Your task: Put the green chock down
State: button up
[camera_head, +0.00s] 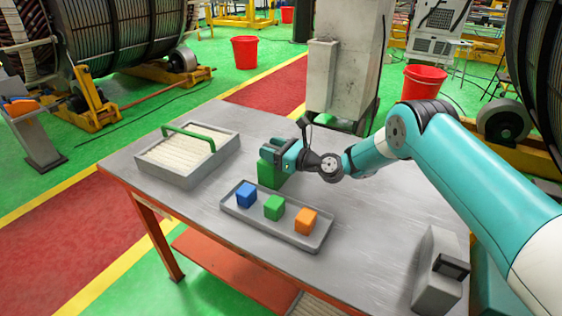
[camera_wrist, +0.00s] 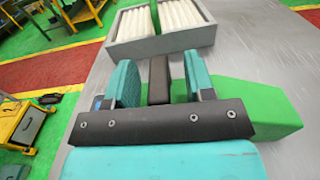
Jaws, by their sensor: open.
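The green chock (camera_head: 268,172) rests on the grey table between the winding box and the cube tray. It also shows in the wrist view as a long green wedge (camera_wrist: 262,108), at the right of my gripper and partly hidden behind the right finger and the dark gripper bar.
A grey box (camera_head: 178,178) with white rods and a green handle (camera_head: 190,136) stands at the table's left. A grey tray (camera_head: 276,229) at the front holds blue, green and orange cubes. A grey block-shaped fixture (camera_head: 434,275) sits front right. The table between tray and fixture is clear.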

jog(key=shift+c, duration=0.2)
grip_shut()
jog(key=shift+r, duration=0.1)
dwell(1.1)
